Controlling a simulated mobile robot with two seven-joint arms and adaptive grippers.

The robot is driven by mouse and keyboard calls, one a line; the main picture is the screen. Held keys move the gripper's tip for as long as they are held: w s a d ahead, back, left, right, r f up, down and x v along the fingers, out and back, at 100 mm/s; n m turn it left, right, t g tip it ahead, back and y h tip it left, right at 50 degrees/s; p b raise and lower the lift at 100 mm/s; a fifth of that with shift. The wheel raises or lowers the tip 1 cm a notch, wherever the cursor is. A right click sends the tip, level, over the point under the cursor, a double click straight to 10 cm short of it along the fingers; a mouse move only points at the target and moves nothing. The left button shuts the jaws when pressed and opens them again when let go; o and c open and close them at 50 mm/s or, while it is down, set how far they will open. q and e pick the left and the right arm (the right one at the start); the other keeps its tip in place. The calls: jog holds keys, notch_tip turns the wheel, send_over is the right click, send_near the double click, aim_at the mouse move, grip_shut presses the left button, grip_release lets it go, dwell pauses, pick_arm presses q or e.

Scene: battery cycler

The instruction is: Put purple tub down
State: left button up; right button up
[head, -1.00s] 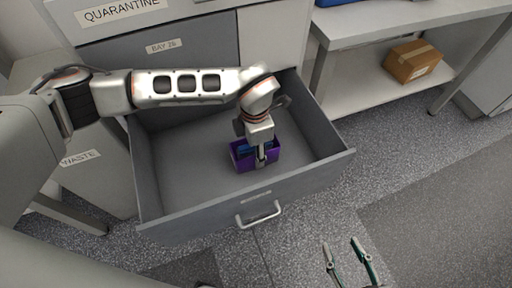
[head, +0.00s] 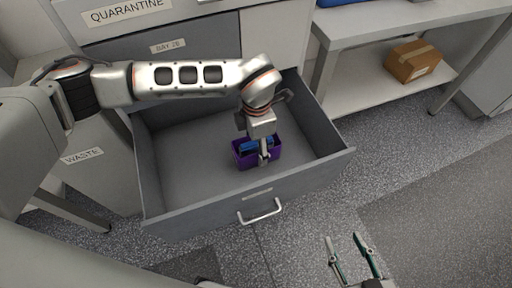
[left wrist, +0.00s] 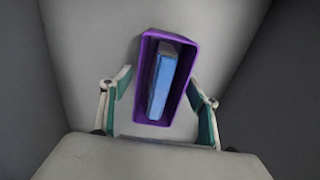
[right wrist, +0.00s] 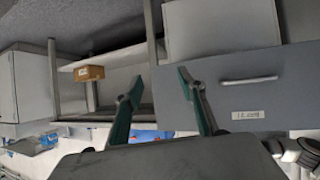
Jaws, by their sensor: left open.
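The purple tub (head: 243,162) sits inside the open grey drawer (head: 190,190), toward its right half, with a blue block (left wrist: 161,84) in it. In the left wrist view the tub (left wrist: 184,50) rests on the drawer floor, tilted slightly in the picture. My left gripper (left wrist: 160,92) is open, with one finger on either side of the tub's near end and a gap on each side. In the head view my left gripper (head: 263,158) partly hides the tub. My right gripper (head: 350,242) is open and empty, outside the drawer above the floor.
The drawer's front has a silver handle (head: 260,211). The cabinet above carries a QUARANTINE label (head: 122,11). A WASTE label (head: 83,156) is at left. A cardboard box (head: 412,61) stands on a low shelf at right. The floor at right is clear.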

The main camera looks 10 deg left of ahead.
pick_arm(q)
notch_tip(320, 180, up, 9)
jog(key=shift+w+r+p, duration=0.1)
jog(key=shift+r+p, duration=0.05)
jog(key=shift+p, duration=1.05)
jog(key=shift+r, duration=0.6)
pick_arm(e)
jog(key=d, duration=0.1)
jog(key=s+d+f, duration=0.1)
jog(key=d+h, duration=0.1)
jog(key=shift+s+f+g, duration=0.35)
jog(key=shift+f+g, duration=0.05)
jog(key=shift+w, duration=0.1)
